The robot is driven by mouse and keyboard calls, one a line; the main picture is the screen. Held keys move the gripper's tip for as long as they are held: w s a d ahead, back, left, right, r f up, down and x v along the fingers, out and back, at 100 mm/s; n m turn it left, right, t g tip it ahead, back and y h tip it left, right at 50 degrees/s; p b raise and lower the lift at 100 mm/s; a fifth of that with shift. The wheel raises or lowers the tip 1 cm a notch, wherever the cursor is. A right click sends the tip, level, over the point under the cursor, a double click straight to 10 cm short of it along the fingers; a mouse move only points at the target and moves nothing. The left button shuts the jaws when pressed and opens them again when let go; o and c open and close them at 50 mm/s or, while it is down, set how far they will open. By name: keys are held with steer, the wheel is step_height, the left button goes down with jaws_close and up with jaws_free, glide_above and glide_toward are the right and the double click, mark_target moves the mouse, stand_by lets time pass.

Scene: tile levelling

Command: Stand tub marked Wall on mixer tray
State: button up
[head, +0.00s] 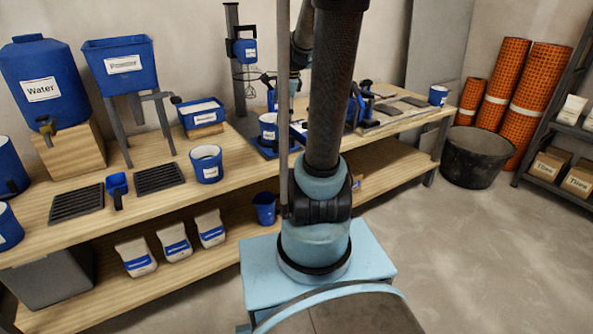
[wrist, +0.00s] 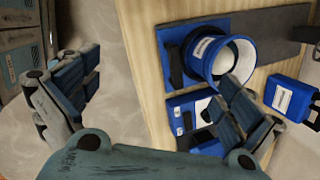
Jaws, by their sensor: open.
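A white-lined blue tub (wrist: 221,58) with a white label shows in the wrist view; its lettering is too small to read. It stands on a blue base (wrist: 170,44) beside a dark upright or bar (wrist: 275,30). In the head view a labelled tub (head: 268,122) stands on a blue base by the mixer (head: 244,50). I cannot tell which tub is marked Wall, or surely which base is the mixer tray. My gripper (wrist: 158,85) is open and empty. Its right finger overlaps the tub's near edge in the picture; contact is unclear. My arm hides part of the bench.
Another tub (head: 206,164) stands at the bench front and one (head: 438,95) at the far right end. A Water container (head: 43,80) and a hopper (head: 122,65) stand left. A black bucket (head: 473,157) is on the floor. Open floor lies at the right.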

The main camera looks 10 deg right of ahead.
steer(key=s+f+n+h, duration=0.1)
steer(key=s+f+n, duration=0.3)
steer(key=s+n, duration=0.5)
steer(key=s+f+n+h, duration=0.1)
steer(key=s+f+n, duration=0.3)
steer(key=s+n, duration=0.6)
steer(key=shift+s+a+f+g, duration=0.15)
steer(key=shift+s+f+g, duration=0.2)
steer(key=shift+s, duration=3.2)
steer(key=shift+r, duration=0.1)
